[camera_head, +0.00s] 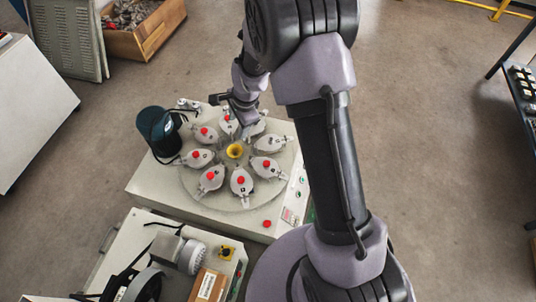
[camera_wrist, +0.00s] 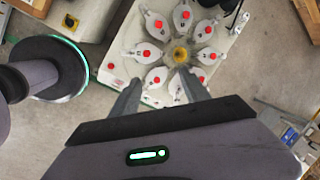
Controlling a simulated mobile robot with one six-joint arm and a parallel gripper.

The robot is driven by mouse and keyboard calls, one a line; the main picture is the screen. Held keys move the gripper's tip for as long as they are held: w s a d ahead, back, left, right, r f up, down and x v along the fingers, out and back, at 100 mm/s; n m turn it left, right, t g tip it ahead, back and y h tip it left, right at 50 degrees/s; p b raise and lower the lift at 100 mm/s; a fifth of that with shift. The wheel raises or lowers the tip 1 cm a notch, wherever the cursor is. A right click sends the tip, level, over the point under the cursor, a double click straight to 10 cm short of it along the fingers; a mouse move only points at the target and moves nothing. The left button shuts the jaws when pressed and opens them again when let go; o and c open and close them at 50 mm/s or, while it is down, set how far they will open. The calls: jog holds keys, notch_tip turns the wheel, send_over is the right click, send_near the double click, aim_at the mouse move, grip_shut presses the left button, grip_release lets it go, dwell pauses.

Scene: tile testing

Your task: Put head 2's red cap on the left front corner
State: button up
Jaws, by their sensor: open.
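A white machine (camera_head: 150,187) carries a round grey plate with several grey heads in a ring around a yellow centre (camera_head: 235,151). Red caps sit on the heads, such as the front one (camera_head: 240,180); the wrist view also shows capped heads (camera_wrist: 154,24). The head numbers are too small to read, so I cannot tell which is head 2. The machine's left front corner top is bare. My gripper (camera_head: 240,107) is above the rear of the ring and hides part of a rear head. In the wrist view my gripper (camera_wrist: 160,92) is open, with nothing between its fingers.
A dark cylinder (camera_head: 158,132) stands at the machine's left rear edge. A red button (camera_head: 267,224) is at the right front. A second white bench (camera_head: 130,235) with a motor is in front. A wooden crate (camera_head: 150,35) lies on the floor behind.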

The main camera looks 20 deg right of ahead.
jog(key=s+r+n+t, duration=0.1)
jog(key=s+r+n, duration=0.3)
jog(key=s+r, duration=0.6)
jog(key=s+r+n+t, duration=0.1)
jog(key=s+r+n, duration=0.35)
jog(key=r, duration=0.95)
jog(key=s+r+n+t, duration=0.1)
jog(key=s+r+n, duration=0.1)
jog(key=s, duration=1.2)
jog(key=shift+a+n, duration=0.15)
jog(key=shift+n, duration=0.3)
jog(key=shift+f, duration=0.1)
jog(key=shift+f+b, duration=0.75)
jog(key=shift+b, duration=0.15)
